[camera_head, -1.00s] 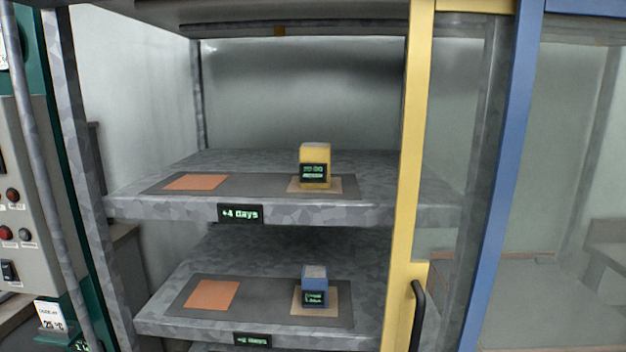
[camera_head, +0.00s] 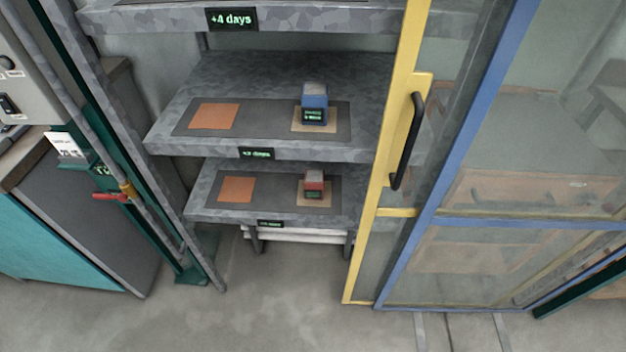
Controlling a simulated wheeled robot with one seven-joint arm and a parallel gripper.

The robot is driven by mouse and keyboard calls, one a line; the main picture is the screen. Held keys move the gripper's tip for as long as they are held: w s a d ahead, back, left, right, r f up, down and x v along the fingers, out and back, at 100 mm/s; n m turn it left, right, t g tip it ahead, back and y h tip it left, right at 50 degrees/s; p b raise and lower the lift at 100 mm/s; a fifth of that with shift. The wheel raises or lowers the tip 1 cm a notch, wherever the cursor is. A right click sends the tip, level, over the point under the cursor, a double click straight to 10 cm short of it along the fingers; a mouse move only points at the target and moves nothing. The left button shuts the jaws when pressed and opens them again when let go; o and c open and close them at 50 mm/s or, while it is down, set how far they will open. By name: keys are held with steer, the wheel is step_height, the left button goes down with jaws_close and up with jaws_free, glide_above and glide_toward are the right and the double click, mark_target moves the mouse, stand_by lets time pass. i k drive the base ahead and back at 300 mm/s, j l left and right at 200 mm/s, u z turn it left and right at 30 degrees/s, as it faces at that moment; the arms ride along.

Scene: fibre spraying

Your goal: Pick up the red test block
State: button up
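The red test block (camera_head: 315,181) stands upright on the lowest visible shelf (camera_head: 215,209), on a tan square pad at the right of a dark mat. It has a grey top and a small dark display with green text on its front. It is small in the view, and nothing covers its front. My gripper is not in view.
A blue block (camera_head: 314,103) stands on the shelf above (camera_head: 175,145). Orange squares lie left of both blocks. A yellow-framed glass door (camera_head: 398,180) with a black handle (camera_head: 408,140) borders the shelves on the right. A red-handled valve (camera_head: 112,196) is at left. The floor in front is clear.

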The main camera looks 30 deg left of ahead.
mark_target(314, 179)
steer(key=u, duration=1.65)
steer(key=i+l+u, duration=0.2)
steer(key=l, duration=0.15)
steer(key=i+l+u, duration=0.1)
steer(key=l+u, duration=0.15)
steer(key=l, duration=0.15)
steer(key=l+u, duration=0.2)
steer(key=l, duration=0.2)
steer(key=i+l+u, duration=0.1)
steer(key=l+u, duration=0.15)
steer(key=l, duration=0.2)
steer(key=i+l, duration=0.1)
steer(key=l, duration=0.35)
